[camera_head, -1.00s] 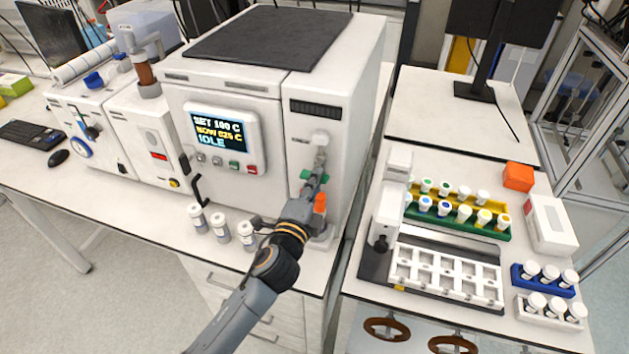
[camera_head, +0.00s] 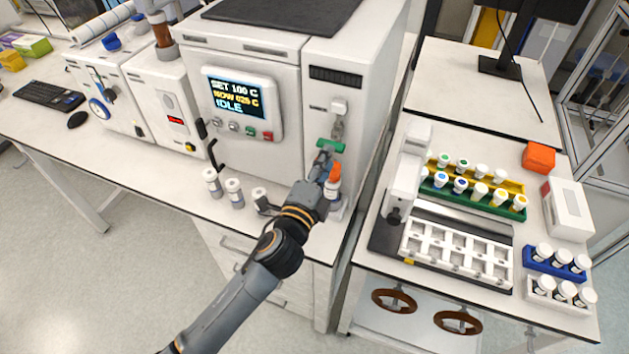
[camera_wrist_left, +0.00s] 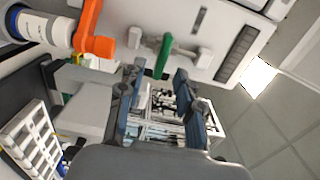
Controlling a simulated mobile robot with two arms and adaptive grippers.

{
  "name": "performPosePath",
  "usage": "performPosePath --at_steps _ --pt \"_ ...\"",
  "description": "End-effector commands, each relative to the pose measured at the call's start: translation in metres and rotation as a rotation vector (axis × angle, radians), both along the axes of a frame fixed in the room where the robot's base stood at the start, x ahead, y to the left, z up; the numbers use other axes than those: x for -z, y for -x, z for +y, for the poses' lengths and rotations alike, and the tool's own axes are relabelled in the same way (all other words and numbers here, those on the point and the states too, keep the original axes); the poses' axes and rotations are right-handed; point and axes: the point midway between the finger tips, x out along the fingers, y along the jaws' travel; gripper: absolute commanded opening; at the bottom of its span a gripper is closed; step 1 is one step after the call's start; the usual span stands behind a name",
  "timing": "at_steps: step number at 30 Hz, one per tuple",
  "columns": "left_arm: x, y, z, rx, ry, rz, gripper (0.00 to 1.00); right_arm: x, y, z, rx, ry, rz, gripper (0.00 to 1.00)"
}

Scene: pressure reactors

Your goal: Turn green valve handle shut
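The green valve handle (camera_head: 331,145) is on the front of the white reactor's right-hand column, below a white fitting. In the head view it lies roughly crosswise. In the left wrist view the green handle (camera_wrist_left: 164,57) shows just beyond the fingertips, in line with the gap between them. My left gripper (camera_head: 323,158) is just below and in front of the handle. Its two fingers stand apart with nothing between them in the left wrist view (camera_wrist_left: 158,76). My right gripper is in neither view.
An orange handle (camera_head: 334,172) sits close below the green one, by a white bottle (camera_wrist_left: 45,30) at the wrist view's left. Several small vials (camera_head: 234,191) stand along the bench front. A rack device (camera_head: 462,250) is on the right-hand bench.

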Motion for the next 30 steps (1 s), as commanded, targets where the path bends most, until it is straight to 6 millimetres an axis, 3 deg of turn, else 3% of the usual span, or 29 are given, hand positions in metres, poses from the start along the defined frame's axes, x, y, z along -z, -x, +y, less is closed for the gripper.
performPosePath --at_steps 6,12,30 --pt "0.001 0.046 0.015 0.000 -0.001 0.003 0.35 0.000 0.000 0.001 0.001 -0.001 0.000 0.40" --pt "0.001 0.069 0.023 0.000 -0.001 0.001 0.35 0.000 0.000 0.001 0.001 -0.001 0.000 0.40" --pt "0.000 0.075 0.024 0.000 -0.001 0.000 0.35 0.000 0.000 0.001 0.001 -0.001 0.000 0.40"
